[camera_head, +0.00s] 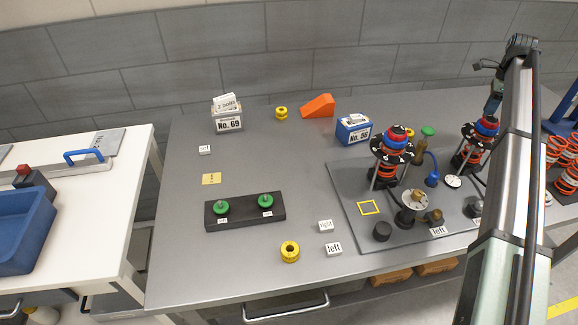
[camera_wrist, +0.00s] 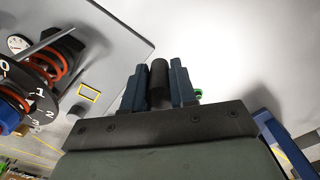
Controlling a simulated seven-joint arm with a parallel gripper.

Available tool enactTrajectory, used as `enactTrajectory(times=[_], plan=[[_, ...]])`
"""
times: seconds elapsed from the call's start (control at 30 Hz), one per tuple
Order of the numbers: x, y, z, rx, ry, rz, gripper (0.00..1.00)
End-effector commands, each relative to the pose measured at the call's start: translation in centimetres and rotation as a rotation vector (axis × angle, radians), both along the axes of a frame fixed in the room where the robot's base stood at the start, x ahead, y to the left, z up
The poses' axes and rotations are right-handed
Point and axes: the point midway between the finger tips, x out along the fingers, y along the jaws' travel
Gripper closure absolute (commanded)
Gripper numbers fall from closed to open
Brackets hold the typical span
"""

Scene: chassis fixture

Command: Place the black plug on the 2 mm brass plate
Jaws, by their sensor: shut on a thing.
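My gripper (camera_wrist: 158,88) is shut on a dark cylinder, which looks like the black plug (camera_wrist: 158,75), held upright in the picture between two blue-grey fingers. In the head view my arm's end is at the upper right, too small to make out the grip. A small yellow plate with a faint mark, apparently the 2 mm brass plate (camera_head: 211,179), lies flat on the left part of the grey table, well apart from my arm. The wrist view does not clearly show it.
A chassis board (camera_head: 345,205) carries spring towers (camera_head: 391,150), a gauge, a yellow square outline (camera_head: 369,207) and another black cylinder (camera_head: 382,231). A black block with green knobs (camera_head: 245,211) stands near the yellow plate. Boxes (camera_head: 227,118) and an orange wedge (camera_head: 318,106) stand behind.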

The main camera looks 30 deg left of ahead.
Motion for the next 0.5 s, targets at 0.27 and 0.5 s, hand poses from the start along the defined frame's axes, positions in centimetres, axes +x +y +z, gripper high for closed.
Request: enactTrajectory(times=[0.27,0.5], plan=[[-2.1,12.5,0.3,0.0,-0.004,0.135,1.0],[-5.4,22.6,0.6,0.002,-0.007,0.248,1.0]])
